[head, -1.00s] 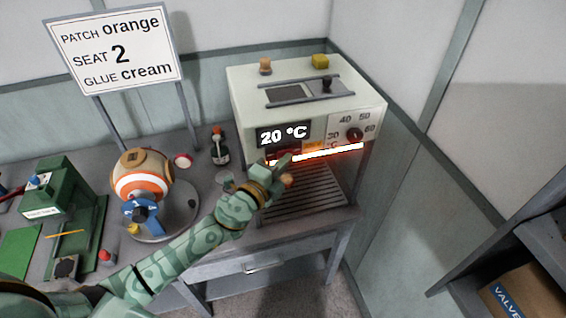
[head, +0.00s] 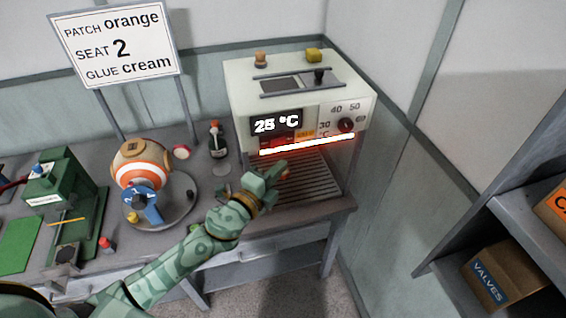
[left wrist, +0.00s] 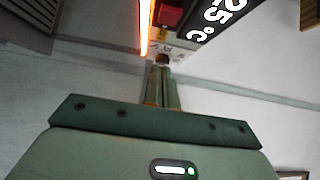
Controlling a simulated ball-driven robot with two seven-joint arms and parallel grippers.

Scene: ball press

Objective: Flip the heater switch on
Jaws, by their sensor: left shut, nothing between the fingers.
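The heater (head: 250,95) is a cream box on the bench at the back, with a display reading 25 °C and a glowing bar (head: 310,145) along its lower front edge. A red switch (left wrist: 172,15) shows beside the bar in the left wrist view; in the head view it is a small dark red patch (head: 280,142) below the display. My left gripper (head: 280,170) is shut and empty, in front of and below the bar, apart from the switch. In the left wrist view its closed fingers (left wrist: 161,75) point toward the dark dial knob (left wrist: 162,58). My right gripper is out of view.
A slatted tray (head: 315,180) lies under the heater. Left of it stand a small bottle (head: 217,140), an orange-and-white ball (head: 140,170) on a round plate and a green press (head: 65,195). A sign (head: 118,45) stands behind. A shelf with boxes (head: 510,275) is at right.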

